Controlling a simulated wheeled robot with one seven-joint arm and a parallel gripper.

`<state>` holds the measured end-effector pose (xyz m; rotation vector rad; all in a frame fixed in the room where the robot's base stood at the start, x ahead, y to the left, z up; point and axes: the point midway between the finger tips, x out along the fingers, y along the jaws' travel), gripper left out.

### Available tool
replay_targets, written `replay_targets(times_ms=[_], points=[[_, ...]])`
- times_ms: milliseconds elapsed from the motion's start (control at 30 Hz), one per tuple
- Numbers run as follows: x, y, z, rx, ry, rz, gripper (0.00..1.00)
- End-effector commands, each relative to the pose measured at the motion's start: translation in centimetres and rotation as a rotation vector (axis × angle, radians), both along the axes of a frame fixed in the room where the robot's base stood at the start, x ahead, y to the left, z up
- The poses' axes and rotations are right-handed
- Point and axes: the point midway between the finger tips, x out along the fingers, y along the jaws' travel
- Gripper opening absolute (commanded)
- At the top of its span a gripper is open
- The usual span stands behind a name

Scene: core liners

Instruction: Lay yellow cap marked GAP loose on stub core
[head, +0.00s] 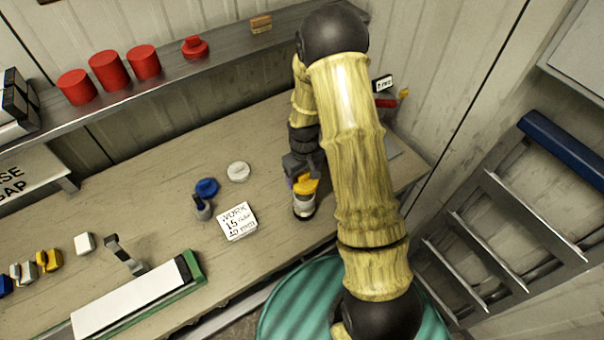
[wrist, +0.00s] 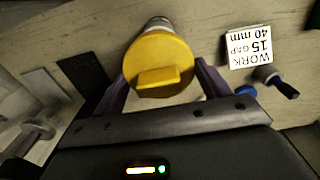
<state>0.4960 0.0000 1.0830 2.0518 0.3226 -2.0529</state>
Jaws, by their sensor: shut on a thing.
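The yellow cap (wrist: 165,55) is a round disc with a raised bar on its top; I cannot read a mark on it. My gripper (wrist: 163,82) is shut on the cap, one finger at each side. In the head view the cap (head: 306,186) sits below my gripper (head: 303,172), right over the stub core (head: 303,206), a short pale upright cylinder with a dark foot. Part of the stub core (wrist: 158,22) shows behind the cap in the wrist view. I cannot tell whether the cap touches the core or is just above it.
A white card (head: 237,221) reading WORK 15 GAP 40 mm lies left of the core. A blue cap (head: 207,187), a dark-handled tool (head: 202,207) and a white disc (head: 238,171) are near it. Red cylinders (head: 109,70) stand on the shelf. A green-edged white tray (head: 135,300) is at front left.

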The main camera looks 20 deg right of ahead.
Motion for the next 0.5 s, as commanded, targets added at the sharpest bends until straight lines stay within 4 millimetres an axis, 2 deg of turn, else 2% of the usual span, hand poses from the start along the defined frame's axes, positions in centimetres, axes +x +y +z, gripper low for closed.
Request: replay_targets(times_ms=[167, 500], points=[[0.0, 0.0, -0.6, 0.0, 0.0, 0.0, 0.54], [0.0, 0.0, -3.3, 0.0, 0.001, 0.0, 0.54]])
